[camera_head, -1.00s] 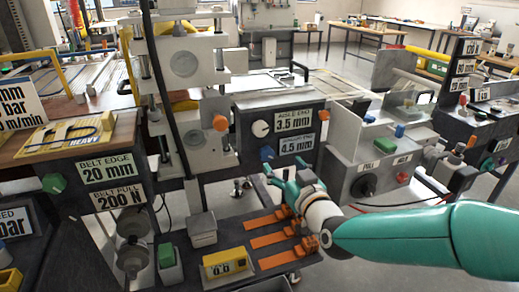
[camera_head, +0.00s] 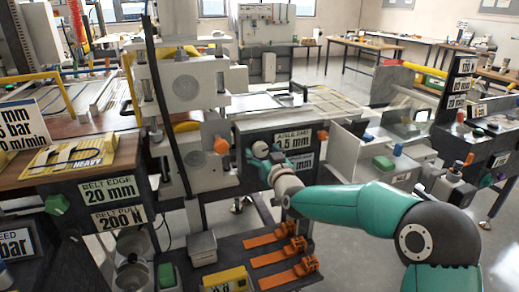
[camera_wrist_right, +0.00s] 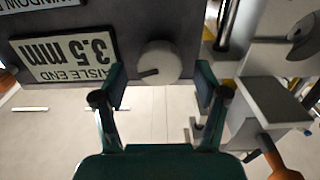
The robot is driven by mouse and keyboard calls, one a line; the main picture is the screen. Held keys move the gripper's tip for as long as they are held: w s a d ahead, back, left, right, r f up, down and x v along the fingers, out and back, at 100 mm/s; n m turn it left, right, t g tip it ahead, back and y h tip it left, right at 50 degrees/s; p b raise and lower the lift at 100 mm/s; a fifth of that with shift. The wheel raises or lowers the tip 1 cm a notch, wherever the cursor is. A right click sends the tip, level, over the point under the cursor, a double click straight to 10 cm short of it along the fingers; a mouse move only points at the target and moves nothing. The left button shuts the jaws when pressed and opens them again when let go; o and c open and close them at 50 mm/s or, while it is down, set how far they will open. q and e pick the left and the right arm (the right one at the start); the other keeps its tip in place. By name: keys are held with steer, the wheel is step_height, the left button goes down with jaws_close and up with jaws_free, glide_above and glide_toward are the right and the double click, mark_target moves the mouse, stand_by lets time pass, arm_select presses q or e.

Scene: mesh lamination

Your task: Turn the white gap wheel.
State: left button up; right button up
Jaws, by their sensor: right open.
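The white gap wheel (camera_head: 260,148) is a round knob on the dark panel beside the "AISLE END 3.5 mm" sign (camera_head: 295,141). In the right wrist view, the white wheel (camera_wrist_right: 160,63) has a dark pointer mark and appears upside down with the sign (camera_wrist_right: 64,58). My right gripper (camera_head: 264,160) is at the panel in front of the wheel and hides part of it. In the wrist view, my right gripper (camera_wrist_right: 161,82) is open, with one finger on each side of the wheel's near edge; contact cannot be told. My left gripper is not in view.
An orange knob (camera_head: 221,145) is left of the panel and another orange knob (camera_head: 323,135) is at its right. Below lie several orange clamps (camera_head: 290,265) on a dark shelf. A grey block (camera_wrist_right: 270,100) stands right of the fingers in the wrist view.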

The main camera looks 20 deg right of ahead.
steer(key=shift+w, duration=0.6)
